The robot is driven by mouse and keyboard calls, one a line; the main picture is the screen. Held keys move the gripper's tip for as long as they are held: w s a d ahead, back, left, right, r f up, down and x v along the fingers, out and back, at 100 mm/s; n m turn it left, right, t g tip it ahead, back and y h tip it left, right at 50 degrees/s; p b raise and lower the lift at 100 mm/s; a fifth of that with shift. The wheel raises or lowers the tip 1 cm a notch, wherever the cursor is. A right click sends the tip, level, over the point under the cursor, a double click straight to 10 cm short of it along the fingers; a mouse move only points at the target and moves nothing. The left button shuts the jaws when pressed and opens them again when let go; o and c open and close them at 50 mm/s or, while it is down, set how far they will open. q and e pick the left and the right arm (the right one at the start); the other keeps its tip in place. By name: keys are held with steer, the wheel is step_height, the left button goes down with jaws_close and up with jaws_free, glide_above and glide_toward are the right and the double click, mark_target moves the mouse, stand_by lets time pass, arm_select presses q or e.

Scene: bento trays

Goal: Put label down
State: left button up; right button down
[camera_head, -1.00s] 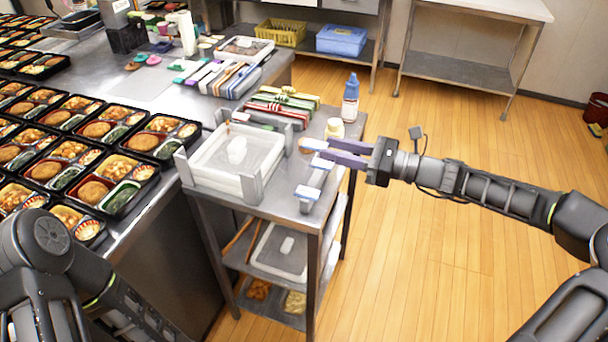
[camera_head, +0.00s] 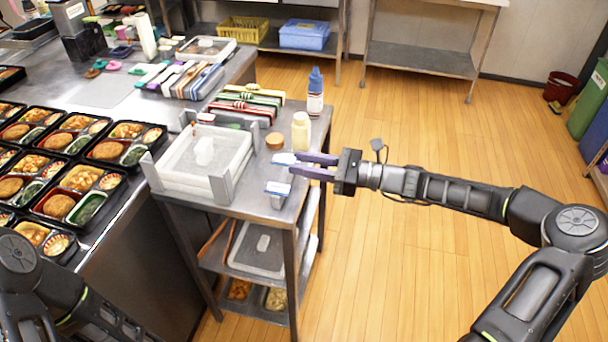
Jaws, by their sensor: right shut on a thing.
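My right gripper (camera_head: 300,163) reaches in from the right over the steel cart (camera_head: 262,214). Its purple fingers are shut on a small white-and-blue label (camera_head: 283,158), which shows at the fingertips and is partly hidden by them. I cannot tell whether the label touches the cart top. Another small white-and-blue piece (camera_head: 277,190) stands on the cart just in front of the gripper. My left arm shows at the lower left, but its gripper is out of view.
A white tray (camera_head: 181,187) stands left of the gripper. A cream bottle (camera_head: 301,132), a tan round lid (camera_head: 275,141) and a blue-capped bottle (camera_head: 315,92) stand behind it. Bento trays (camera_head: 82,178) fill the left table (camera_head: 126,214). Open floor lies right.

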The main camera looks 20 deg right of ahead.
mark_target(289, 175)
step_height(289, 175, down, 4)
steer(key=shift+r+p, duration=0.25)
steer(key=shift+p, duration=0.35)
steer(key=shift+f, duration=0.2)
steer(key=shift+f, duration=0.15)
steer(key=c, duration=1.1)
jaws_free()
steer(key=shift+o, duration=0.2)
steer(key=shift+f+b, duration=0.25)
steer(key=shift+b, duration=0.6)
steer(key=v, duration=0.7)
steer(key=shift+s+d+r, duration=0.25)
steer(key=shift+d+r, duration=0.05)
steer(key=shift+d, duration=0.05)
